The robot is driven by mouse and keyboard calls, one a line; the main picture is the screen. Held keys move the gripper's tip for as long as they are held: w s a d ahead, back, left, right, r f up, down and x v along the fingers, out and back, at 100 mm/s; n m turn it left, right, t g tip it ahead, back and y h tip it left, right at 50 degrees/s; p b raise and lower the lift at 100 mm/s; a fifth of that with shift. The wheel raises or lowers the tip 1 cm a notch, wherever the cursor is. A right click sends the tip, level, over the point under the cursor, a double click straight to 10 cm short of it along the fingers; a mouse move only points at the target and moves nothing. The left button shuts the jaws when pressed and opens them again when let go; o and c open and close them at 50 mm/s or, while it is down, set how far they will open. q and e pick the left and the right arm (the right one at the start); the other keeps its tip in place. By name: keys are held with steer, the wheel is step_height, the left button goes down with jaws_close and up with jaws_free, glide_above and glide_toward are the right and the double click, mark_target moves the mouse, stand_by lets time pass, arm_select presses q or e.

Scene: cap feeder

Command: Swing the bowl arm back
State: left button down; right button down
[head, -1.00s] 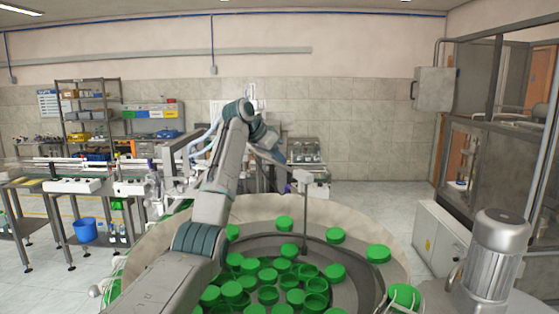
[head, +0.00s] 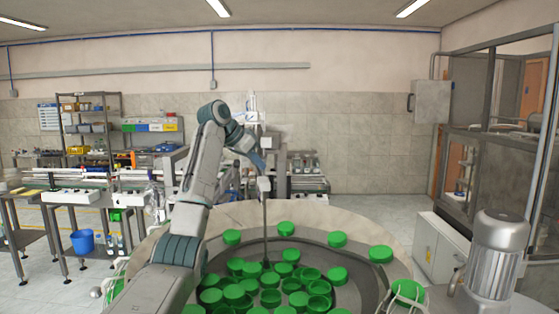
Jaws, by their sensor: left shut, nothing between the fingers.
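The bowl arm (head: 265,222) is a thin grey upright rod with a pale block on top, standing over the left-middle of the feeder bowl (head: 338,220). The bowl has a pale rim and a dark inside holding many green caps (head: 270,298). My left gripper (head: 259,167) is shut and empty, just above and slightly left of the block. Its tips are small and partly hidden, so I cannot tell whether they touch the block. My left arm covers the bowl's left side. My right gripper is out of view.
A grey motor (head: 498,255) stands at the right of the bowl. A white cabinet (head: 441,248) and a framed glass enclosure (head: 480,150) are behind it. A conveyor bench (head: 70,196) with a blue bucket (head: 83,242) is at the left. Open floor lies behind the bowl on the right.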

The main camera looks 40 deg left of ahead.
arm_select(q)
steer(key=w+d+r+p, duration=0.1)
steer(key=w+d+p, duration=0.1)
steer(key=w+p, duration=0.15)
steer(key=a+b+v, duration=0.2)
steer(key=b+v, duration=0.2)
steer(key=v, duration=0.5)
steer(key=shift+r, duration=0.25)
steer(key=shift+w, duration=0.1)
